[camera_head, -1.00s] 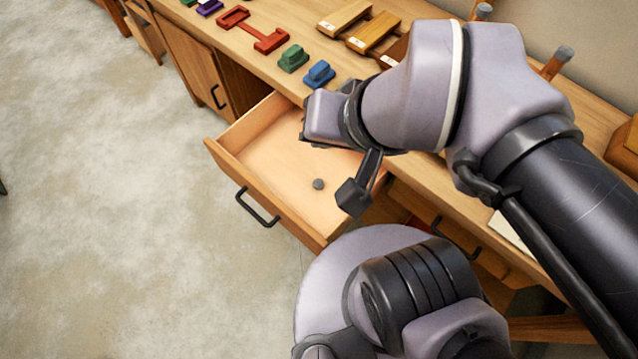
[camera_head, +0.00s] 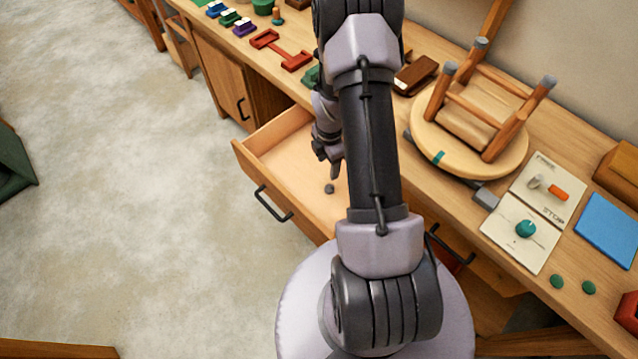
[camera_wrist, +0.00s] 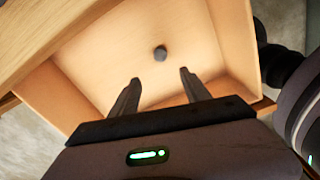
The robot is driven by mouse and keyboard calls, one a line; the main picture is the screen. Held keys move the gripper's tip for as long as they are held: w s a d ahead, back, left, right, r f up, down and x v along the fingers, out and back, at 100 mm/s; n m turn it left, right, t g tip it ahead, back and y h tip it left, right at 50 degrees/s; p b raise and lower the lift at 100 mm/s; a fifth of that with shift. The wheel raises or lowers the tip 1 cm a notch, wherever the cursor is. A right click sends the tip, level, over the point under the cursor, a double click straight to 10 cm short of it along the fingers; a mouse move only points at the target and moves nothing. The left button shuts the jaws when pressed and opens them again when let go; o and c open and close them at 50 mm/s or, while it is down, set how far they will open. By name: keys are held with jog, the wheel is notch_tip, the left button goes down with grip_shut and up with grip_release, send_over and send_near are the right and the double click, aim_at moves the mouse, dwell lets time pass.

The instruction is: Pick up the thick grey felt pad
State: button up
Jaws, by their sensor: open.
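The grey felt pad (camera_head: 329,188) is a small round dark grey piece lying on the floor of the open drawer (camera_head: 262,183). In the wrist view the pad (camera_wrist: 160,53) lies on the pale drawer floor, beyond the fingertips and between their lines. My gripper (camera_wrist: 159,76) is open and empty, its two dark fingers apart and pointing toward the pad. In the head view my gripper (camera_head: 333,172) is over the drawer, just above the pad in the picture; its fingers are partly hidden by my arm.
The drawer's walls surround the pad. The workbench (camera_head: 428,190) holds an upturned stool (camera_head: 470,148) with grey-tipped legs, a card with a teal knob (camera_head: 526,229), a blue sheet (camera_head: 608,228) and a red piece (camera_head: 281,50).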

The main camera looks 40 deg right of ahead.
jog(key=b, duration=0.2)
send_over(328, 188)
notch_tip(328, 188, down, 8)
jog(key=shift+w+a, duration=0.1)
jog(key=shift+a, duration=0.05)
jog(key=f+b, duration=0.2)
jog(key=f, duration=0.3)
jog(key=shift+s+f, duration=0.2)
jog(key=shift+r, duration=0.15)
jog(key=shift+c, duration=0.8)
grip_shut()
